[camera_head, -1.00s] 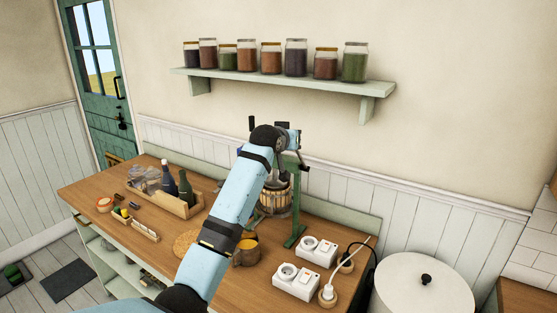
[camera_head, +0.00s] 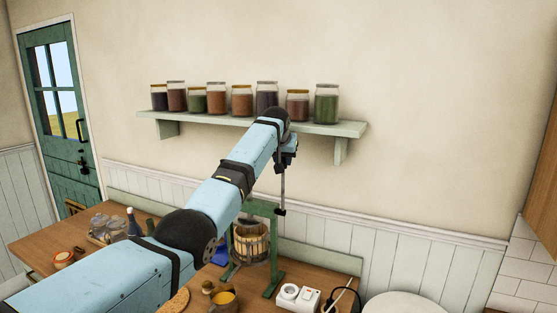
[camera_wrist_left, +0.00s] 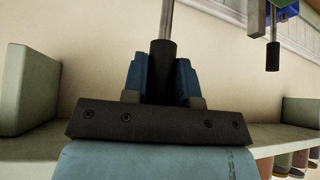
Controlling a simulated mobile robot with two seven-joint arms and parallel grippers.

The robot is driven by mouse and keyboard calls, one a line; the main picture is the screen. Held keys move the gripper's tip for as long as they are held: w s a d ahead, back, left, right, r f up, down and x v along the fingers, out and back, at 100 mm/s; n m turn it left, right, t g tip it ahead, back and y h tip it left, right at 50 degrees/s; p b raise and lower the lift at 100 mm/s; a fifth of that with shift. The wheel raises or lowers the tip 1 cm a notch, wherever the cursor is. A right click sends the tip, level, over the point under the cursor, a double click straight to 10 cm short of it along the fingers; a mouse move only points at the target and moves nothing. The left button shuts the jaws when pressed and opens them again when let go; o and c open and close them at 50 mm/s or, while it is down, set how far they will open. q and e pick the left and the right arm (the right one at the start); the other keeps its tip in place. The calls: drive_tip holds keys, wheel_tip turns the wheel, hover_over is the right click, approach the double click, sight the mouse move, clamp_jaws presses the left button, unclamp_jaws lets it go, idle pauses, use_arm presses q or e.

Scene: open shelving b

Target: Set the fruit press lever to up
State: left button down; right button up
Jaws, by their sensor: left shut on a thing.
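The fruit press (camera_head: 250,246) stands on the wooden counter, with a slatted wooden barrel in a green frame. Its lever (camera_head: 282,190) is a thin metal rod that points nearly straight up from a dark joint at the frame's top. My left gripper (camera_head: 285,159) is at the lever's upper end, in front of the wall below the shelf. In the left wrist view the gripper's blue fingers (camera_wrist_left: 161,82) are shut around the lever's black grip (camera_wrist_left: 162,60). My arm hides part of the press's left side. My right gripper is not in view.
A wall shelf (camera_head: 345,129) with several spice jars is close behind my left wrist. The wall above the shelf is clear.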

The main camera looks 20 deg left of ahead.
use_arm(q)
drive_tip(key=shift+r, duration=0.1)
idle(0.4)
drive_tip(key=c, duration=1)
unclamp_jaws()
drive_tip(key=shift+c, duration=0.2)
drive_tip(key=shift+o, duration=0.7)
drive_tip(key=shift+w, duration=0.2)
drive_tip(key=b+v, duration=0.4)
drive_tip(key=v, duration=0.9)
drive_tip(key=shift+r, duration=0.3)
drive_tip(key=shift+s+d, duration=0.1)
